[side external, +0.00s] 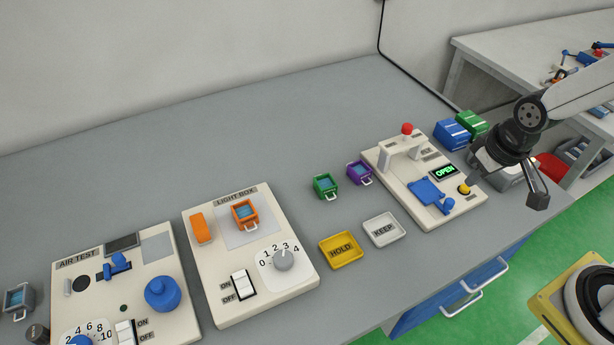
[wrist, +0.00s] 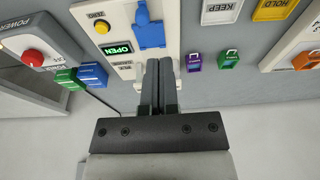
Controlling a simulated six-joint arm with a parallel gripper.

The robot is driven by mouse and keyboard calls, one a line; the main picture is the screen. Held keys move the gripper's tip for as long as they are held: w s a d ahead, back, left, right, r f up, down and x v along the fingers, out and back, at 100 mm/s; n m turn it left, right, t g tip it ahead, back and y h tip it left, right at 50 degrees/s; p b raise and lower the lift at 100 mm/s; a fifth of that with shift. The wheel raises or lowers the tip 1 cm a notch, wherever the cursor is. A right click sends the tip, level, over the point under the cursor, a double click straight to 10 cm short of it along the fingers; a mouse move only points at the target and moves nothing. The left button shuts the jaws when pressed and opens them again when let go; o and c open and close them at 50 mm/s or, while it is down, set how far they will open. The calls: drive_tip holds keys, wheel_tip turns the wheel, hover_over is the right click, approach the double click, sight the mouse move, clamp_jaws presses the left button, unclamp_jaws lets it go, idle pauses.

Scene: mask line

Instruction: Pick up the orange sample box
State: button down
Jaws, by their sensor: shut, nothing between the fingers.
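The orange sample box (side external: 240,222) is a small open-topped box with a blue inside and a handle loop. It sits upright on the pale square of the light box (side external: 220,292). It also shows at the right edge in the wrist view (wrist: 305,62). My gripper (side external: 539,195) is far to the right of it, raised near the right-hand device with the OPEN display. In the wrist view my gripper's two fingers (wrist: 158,65) are together with nothing between them. The orange box is well clear of them.
Green (side external: 324,185) and purple (side external: 360,173) boxes stand between the light box and the OPEN device (side external: 412,207). HOLD (side external: 341,262) and KEEP (side external: 384,242) trays lie in front. An orange block (side external: 201,228) is left of the orange box. The table behind is clear.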

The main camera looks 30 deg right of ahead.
unclamp_jaws()
idle(0.3)
drive_tip(key=t, duration=0.2)
hover_over(243, 209)
drive_tip(key=s, duration=0.3)
wheel_tip(243, 209, down, 5)
drive_tip(key=shift+w+f+n, duration=0.15)
drive_tip(key=shift+w+f, duration=0.1)
drive_tip(key=shift+f, duration=0.4)
drive_tip(key=shift+w+f+n, duration=0.15)
drive_tip(key=shift+w+f, duration=0.1)
drive_tip(key=shift+f, duration=0.4)
